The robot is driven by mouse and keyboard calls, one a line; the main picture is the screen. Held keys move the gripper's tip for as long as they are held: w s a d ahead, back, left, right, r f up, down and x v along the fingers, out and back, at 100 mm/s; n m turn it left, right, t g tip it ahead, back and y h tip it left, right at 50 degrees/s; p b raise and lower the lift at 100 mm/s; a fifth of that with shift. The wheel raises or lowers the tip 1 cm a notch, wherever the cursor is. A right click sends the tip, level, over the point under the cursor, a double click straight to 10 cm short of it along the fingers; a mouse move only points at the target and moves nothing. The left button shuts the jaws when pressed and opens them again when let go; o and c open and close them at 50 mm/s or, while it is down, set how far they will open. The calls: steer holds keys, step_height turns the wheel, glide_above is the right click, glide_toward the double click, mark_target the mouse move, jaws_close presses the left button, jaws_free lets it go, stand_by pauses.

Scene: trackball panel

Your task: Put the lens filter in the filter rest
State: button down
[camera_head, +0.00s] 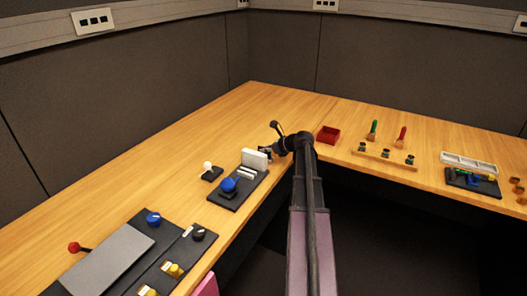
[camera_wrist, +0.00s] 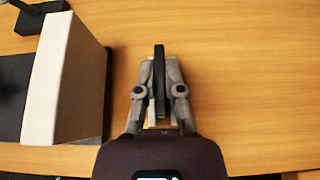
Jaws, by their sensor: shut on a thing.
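My gripper (camera_wrist: 159,72) is shut on a thin dark upright piece (camera_wrist: 159,88), seen edge-on in the wrist view. It looks like the lens filter, but its face is hidden. My gripper (camera_head: 264,154) is over the wooden desk, just right of a white block (camera_head: 255,158) at the far end of the dark trackball panel (camera_head: 225,199). The white block also shows left of my gripper in the wrist view (camera_wrist: 58,85), apart from the held piece. I cannot tell which item is the filter rest. Low white bars (camera_head: 245,172) lie on the panel beside the blue trackball (camera_head: 229,185).
A small dark base with a white-knobbed stick (camera_head: 208,170) stands left of the panel. A red tray (camera_head: 328,135) is beyond my arm. A wooden rack (camera_head: 385,158) and a pale compartment tray (camera_head: 468,163) are further right. The desk behind the panel is clear.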

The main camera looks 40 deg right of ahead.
steer(key=shift+f, duration=0.15)
steer(key=c, duration=0.8)
jaws_free()
steer(key=shift+o, duration=0.2)
steer(key=shift+r, duration=0.2)
steer(key=p+v, duration=0.6)
steer(key=v, duration=0.6)
steer(key=shift+w+d, duration=0.1)
